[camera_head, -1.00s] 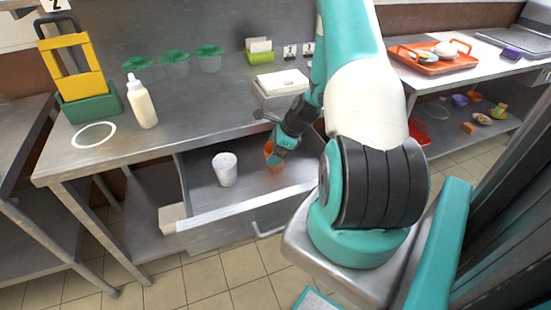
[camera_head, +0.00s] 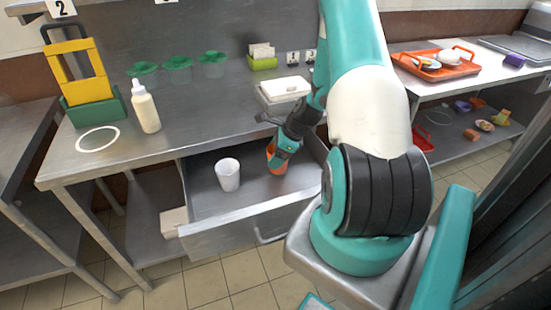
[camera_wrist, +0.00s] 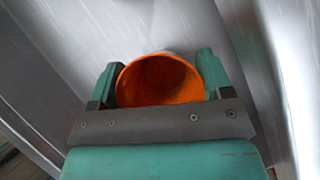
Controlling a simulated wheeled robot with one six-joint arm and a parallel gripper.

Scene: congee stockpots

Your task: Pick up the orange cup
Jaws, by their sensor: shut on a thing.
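The orange cup (camera_head: 271,153) is in the open drawer (camera_head: 205,222), at the right of the white cup. In the wrist view the orange cup (camera_wrist: 160,78) shows its round mouth, with a finger on either side. My gripper (camera_head: 277,160) is shut on the orange cup; it also shows in the wrist view (camera_wrist: 158,85). The gripper hides part of the cup in the head view. I cannot tell whether the cup's base touches the drawer floor.
A white cup (camera_head: 228,174) stands in the drawer to the left. An orange tray (camera_head: 437,66) is on the right counter.

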